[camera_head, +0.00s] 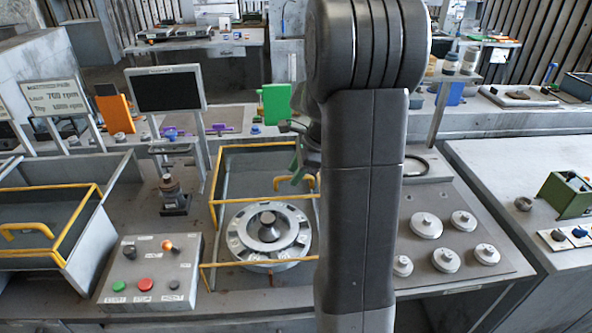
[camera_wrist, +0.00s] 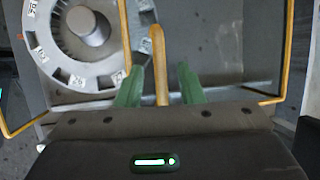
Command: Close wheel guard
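The wheel guard (camera_head: 250,147) is a yellow-edged frame with see-through panels at mid-bench. It appears raised behind and around the grey numbered wheel (camera_head: 243,236), which has a round central hub. In the wrist view the wheel (camera_wrist: 50,62) is at upper left and the guard's yellow handle (camera_wrist: 157,55) points up between my fingers. My gripper (camera_wrist: 158,88) has two green fingers, spread apart on either side of the handle with visible gaps. In the head view my gripper (camera_head: 297,165) is at the guard's right side, partly hidden by my arm.
A similar yellow-edged box (camera_head: 45,240) stands at left. A control box (camera_head: 150,273) with buttons is at front left. A black screen (camera_head: 166,89) on a post stands behind. Several round grey weights (camera_head: 447,260) lie on a plate at right. My arm hides the area between.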

